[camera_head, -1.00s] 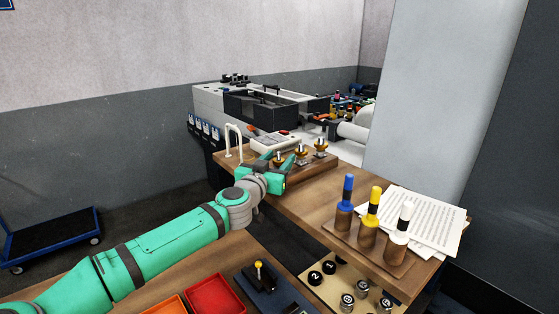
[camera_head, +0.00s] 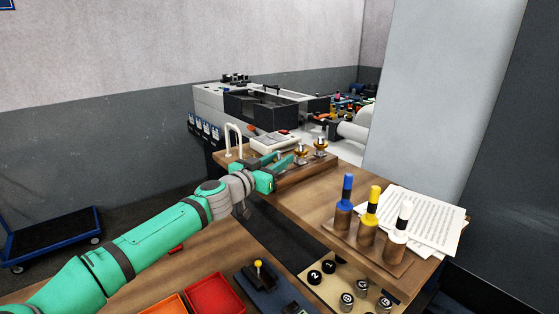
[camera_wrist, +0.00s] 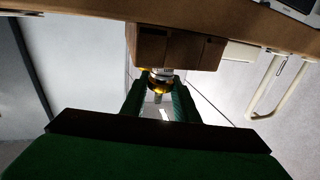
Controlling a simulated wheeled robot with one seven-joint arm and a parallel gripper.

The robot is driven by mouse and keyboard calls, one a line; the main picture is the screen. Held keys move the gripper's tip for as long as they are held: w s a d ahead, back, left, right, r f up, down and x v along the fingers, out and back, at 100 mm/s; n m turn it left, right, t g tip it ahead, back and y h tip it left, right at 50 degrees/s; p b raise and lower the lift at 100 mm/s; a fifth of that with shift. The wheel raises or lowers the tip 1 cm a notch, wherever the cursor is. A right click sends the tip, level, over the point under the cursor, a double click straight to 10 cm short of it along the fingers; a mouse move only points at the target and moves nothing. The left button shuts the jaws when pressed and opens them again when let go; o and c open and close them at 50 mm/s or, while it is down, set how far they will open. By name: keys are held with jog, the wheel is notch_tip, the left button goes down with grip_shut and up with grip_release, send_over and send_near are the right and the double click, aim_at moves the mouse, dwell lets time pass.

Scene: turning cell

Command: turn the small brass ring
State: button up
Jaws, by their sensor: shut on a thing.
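Several metal posts with brass rings stand in a row on a wooden block (camera_head: 312,172) at the table's far edge. In the head view two brass rings show, the middle one (camera_head: 301,151) and the right one (camera_head: 320,144). The leftmost post is hidden behind my gripper (camera_head: 287,162), which reaches in from the left. In the wrist view, the fingers of my gripper (camera_wrist: 161,92) are shut on a small brass ring (camera_wrist: 160,84), one finger on each side. The wooden block also shows there (camera_wrist: 185,48). How far the ring is turned cannot be told.
A white looped handle (camera_head: 233,138) stands left of the block, and a keypad box (camera_head: 272,142) behind it. Blue, yellow and white-topped pegs (camera_head: 369,208) and papers (camera_head: 428,215) are on the right.

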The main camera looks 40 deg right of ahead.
jog(key=m+g, duration=0.2)
jog(key=g, duration=0.1)
jog(key=m+g, duration=0.2)
jog(key=g, duration=0.2)
jog(key=shift+w, duration=0.2)
jog(key=shift+a+m+g, duration=0.15)
jog(key=shift+m+g, duration=0.25)
jog(key=shift+m, duration=0.1)
jog(key=shift+s+d+g+y, duration=0.2)
jog(key=shift+g+y, duration=0.1)
jog(key=o, duration=1.1)
jog(key=shift+a, duration=0.1)
jog(key=shift+c, duration=0.2)
